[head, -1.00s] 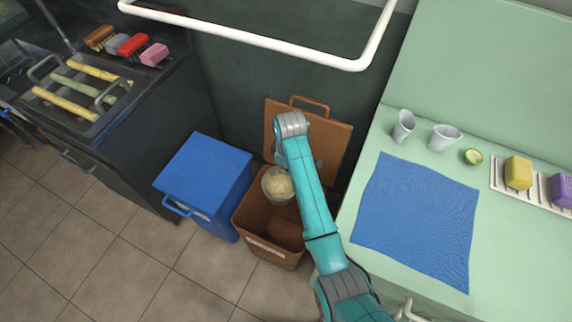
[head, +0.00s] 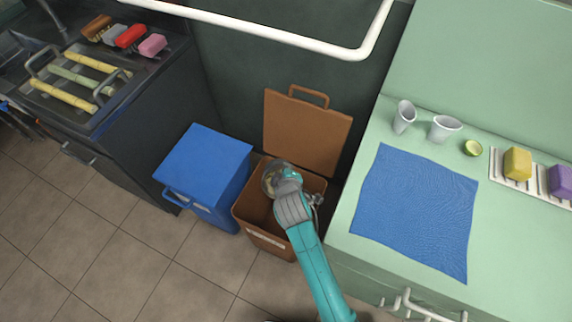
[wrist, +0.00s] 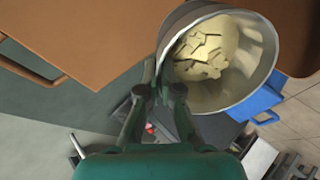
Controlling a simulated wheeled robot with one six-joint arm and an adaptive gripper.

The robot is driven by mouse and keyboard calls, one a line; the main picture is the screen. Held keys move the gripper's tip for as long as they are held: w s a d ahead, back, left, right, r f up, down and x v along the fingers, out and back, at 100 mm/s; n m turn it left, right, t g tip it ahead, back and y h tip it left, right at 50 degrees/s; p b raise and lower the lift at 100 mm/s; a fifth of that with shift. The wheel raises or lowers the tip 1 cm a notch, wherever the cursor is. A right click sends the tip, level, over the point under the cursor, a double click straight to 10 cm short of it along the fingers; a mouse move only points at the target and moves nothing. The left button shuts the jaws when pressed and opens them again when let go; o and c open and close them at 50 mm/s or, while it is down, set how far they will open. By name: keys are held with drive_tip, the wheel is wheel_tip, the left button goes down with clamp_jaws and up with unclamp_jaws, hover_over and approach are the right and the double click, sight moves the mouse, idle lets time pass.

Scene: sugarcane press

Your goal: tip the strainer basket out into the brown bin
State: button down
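The strainer basket (head: 268,180) is a round metal bowl over the back left part of the open brown bin (head: 238,218). In the wrist view the basket (wrist: 272,62) is tilted with its mouth towards the camera, and pale yellow pulp (wrist: 215,55) with flat pieces is still inside. My gripper (wrist: 158,92) is shut on the basket's near edge; the exact grip is partly hidden. In the head view my wrist hides part of the basket and the bin's inside. The bin's brown lid (head: 305,130) stands open behind.
A blue lidded bin (head: 205,165) stands just left of the brown one. A green counter (head: 350,255) with a blue cloth (head: 415,215) and cups is close on the right. A white rail (head: 270,38) crosses above. Floor in front is clear.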

drive_tip(key=shift+s+d+f+t+y, duration=0.15)
drive_tip(key=shift+s+t, duration=0.3)
drive_tip(key=shift+t, duration=0.5)
drive_tip(key=shift+s+f+t+y, duration=0.1)
drive_tip(key=shift+s+f+t, duration=0.1)
drive_tip(key=shift+s+t, duration=0.5)
drive_tip(key=shift+s+d+f+t+y, duration=0.15)
drive_tip(key=shift+s+t, duration=0.1)
drive_tip(key=shift+t, duration=0.9)
drive_tip(key=shift+s+f+t, duration=0.15)
drive_tip(key=shift+s+t, duration=0.05)
drive_tip(key=shift+t, duration=0.1)
drive_tip(key=shift+s+f+t, duration=0.25)
drive_tip(key=shift+f+t, duration=0.05)
drive_tip(key=shift+t, duration=0.5)
drive_tip(key=shift+s+f+t+y, duration=0.15)
drive_tip(key=shift+s+f+t, duration=0.1)
drive_tip(key=shift+t, duration=0.35)
drive_tip(key=shift+s+f+t+y, duration=0.15)
drive_tip(key=shift+s+t, duration=0.05)
drive_tip(key=shift+t, duration=0.4)
